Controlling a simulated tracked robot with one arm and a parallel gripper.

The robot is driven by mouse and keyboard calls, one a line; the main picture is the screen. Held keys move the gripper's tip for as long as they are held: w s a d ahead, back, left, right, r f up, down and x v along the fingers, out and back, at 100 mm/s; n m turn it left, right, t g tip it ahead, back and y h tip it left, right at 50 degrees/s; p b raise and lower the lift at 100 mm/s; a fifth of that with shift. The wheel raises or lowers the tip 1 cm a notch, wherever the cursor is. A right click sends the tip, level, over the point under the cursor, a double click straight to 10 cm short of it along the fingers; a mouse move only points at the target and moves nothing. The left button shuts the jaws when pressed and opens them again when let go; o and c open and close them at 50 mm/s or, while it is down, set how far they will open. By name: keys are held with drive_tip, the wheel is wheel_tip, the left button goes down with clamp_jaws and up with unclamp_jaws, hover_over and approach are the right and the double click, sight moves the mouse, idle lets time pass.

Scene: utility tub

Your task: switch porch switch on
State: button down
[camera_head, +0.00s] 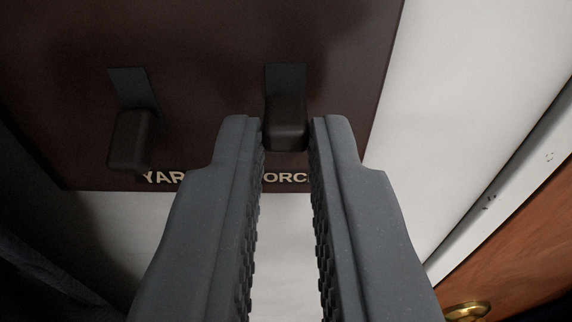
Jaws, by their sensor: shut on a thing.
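The porch switch (286,122) is a dark lever on a dark maroon panel (210,45). Its lever hangs down from a dark slot plate, above a label partly hidden by my fingers, of which "ORC" shows. My gripper (287,132) comes up from below with one finger on each side of the porch lever. It is shut on the lever, with the fingertips at its sides. A second matching lever, the yard switch (130,138), also points down to the left, above a label starting "YAR".
A white wall (480,60) lies right of and below the panel. A white frame edge and an orange-brown door (530,245) with a brass knob (466,311) are at lower right. Dark folded material (45,280) is at lower left.

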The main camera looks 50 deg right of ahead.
drive_tip(key=shift+r+g+y+p, duration=0.6)
drive_tip(key=shift+g+y+p, duration=0.15)
drive_tip(key=shift+p, duration=1.35)
drive_tip(key=shift+d+r+g+y+p, duration=0.1)
drive_tip(key=shift+g+y+p, duration=0.3)
drive_tip(key=shift+y, duration=0.55)
drive_tip(key=c, duration=1.4)
unclamp_jaws()
drive_tip(key=shift+r, duration=0.15)
drive_tip(key=shift+c, duration=0.2)
drive_tip(key=b+v, duration=0.1)
drive_tip(key=v, duration=1.3)
drive_tip(key=shift+w+b, duration=0.2)
drive_tip(key=shift+b, duration=0.15)
drive_tip(key=shift+r, duration=0.1)
